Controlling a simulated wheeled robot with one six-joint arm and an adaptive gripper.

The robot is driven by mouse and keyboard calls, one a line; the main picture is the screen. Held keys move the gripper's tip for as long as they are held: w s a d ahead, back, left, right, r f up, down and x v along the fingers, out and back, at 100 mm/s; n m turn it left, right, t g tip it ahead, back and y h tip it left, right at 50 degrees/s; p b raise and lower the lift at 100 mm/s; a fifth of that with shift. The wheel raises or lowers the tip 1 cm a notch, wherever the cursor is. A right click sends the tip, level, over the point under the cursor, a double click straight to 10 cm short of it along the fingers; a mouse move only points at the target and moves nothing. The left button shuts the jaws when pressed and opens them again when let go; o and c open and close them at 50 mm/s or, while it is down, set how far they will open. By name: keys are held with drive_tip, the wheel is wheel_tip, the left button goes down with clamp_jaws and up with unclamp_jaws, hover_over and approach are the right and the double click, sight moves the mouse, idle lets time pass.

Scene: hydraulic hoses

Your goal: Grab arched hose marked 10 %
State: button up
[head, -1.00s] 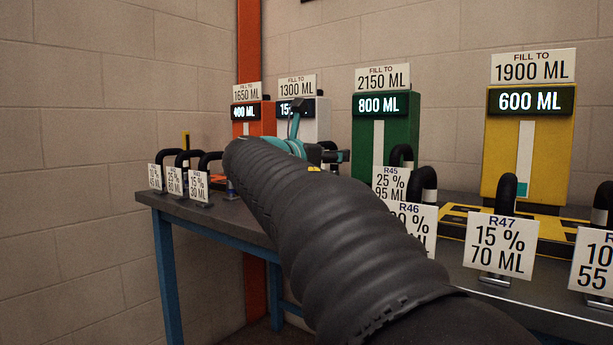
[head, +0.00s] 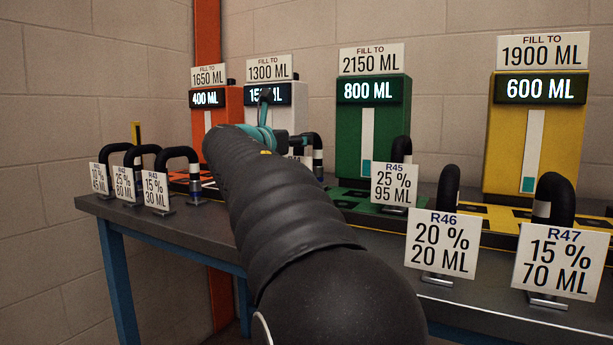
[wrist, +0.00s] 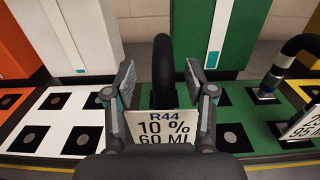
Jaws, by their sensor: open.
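In the wrist view a black arched hose (wrist: 163,68) stands upright behind a white sign (wrist: 160,130) reading R44, 10 %, 60 ML. My gripper (wrist: 160,80) is open, with one finger to each side of the hose in the picture. I see no finger touching it, and its lower part is hidden by the sign. In the head view my gripper (head: 277,137) is mostly hidden by my arm, beside a dark arched hose (head: 316,143) whose label I cannot read. Another 10 % sign (head: 99,178), reading 45 ML, stands at the far left of the bench.
Other signed hoses stand close by: R45 (head: 396,185), R46 (head: 442,244) and R47 (head: 561,262), with more at left. Orange, white, green (head: 374,140) and yellow (head: 541,130) stations line the back of the grey bench (head: 155,228).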

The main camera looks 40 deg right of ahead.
drive_tip(key=shift+r+p+x, duration=0.2)
drive_tip(key=shift+p+x, duration=0.15)
drive_tip(key=shift+x, duration=2.8)
drive_tip(key=shift+s, duration=0.15)
clamp_jaws()
